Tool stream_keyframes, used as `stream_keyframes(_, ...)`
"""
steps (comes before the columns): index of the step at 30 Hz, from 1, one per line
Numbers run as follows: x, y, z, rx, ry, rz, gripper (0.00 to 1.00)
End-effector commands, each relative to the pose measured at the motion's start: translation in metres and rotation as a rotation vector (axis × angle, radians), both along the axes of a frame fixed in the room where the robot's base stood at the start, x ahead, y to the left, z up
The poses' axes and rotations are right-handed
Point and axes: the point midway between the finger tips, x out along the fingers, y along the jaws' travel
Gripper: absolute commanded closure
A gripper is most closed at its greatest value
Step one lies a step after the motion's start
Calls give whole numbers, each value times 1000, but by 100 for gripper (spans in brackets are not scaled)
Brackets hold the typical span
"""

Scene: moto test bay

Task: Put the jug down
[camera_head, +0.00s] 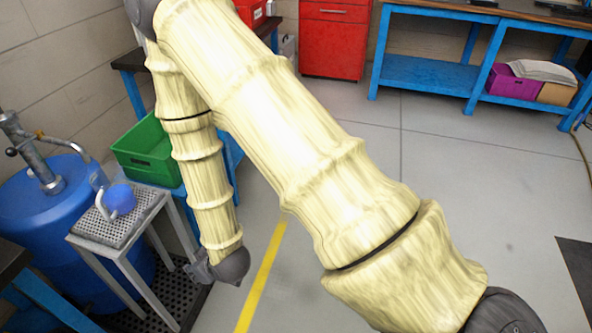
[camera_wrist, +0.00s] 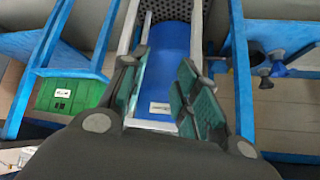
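The blue jug (camera_head: 120,198) with a pale handle stands on the perforated top of a small metal stand (camera_head: 88,226) at the left of the head view. My gripper (camera_head: 190,268) is lower than the stand top and to its right, apart from the jug. In the wrist view my gripper (camera_wrist: 165,78) has its green-padded fingers apart, with nothing held between them. A blue drum (camera_wrist: 167,55) with a white label shows behind the gap. I cannot make out the jug in the wrist view.
The blue drum (camera_head: 40,205) with a metal pump stands left of the stand. A green crate (camera_head: 146,152) sits behind it, close to my arm. A perforated floor grate (camera_head: 190,295) lies below. Open floor with a yellow line (camera_head: 262,275) lies to the right.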

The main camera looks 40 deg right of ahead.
Motion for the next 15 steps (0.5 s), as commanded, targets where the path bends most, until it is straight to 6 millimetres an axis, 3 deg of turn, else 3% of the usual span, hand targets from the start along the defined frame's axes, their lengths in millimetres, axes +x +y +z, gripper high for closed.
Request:
stream_keyframes(1, -24, -15, -24, -12, 73, -24, 69)
stream_keyframes(6, -109, -62, -88, -57, 305, -104, 69)
stream_keyframes(12, -211, -108, -134, -109, 551, -190, 69)
stream_keyframes(15, -248, -122, -144, -128, 637, -219, 69)
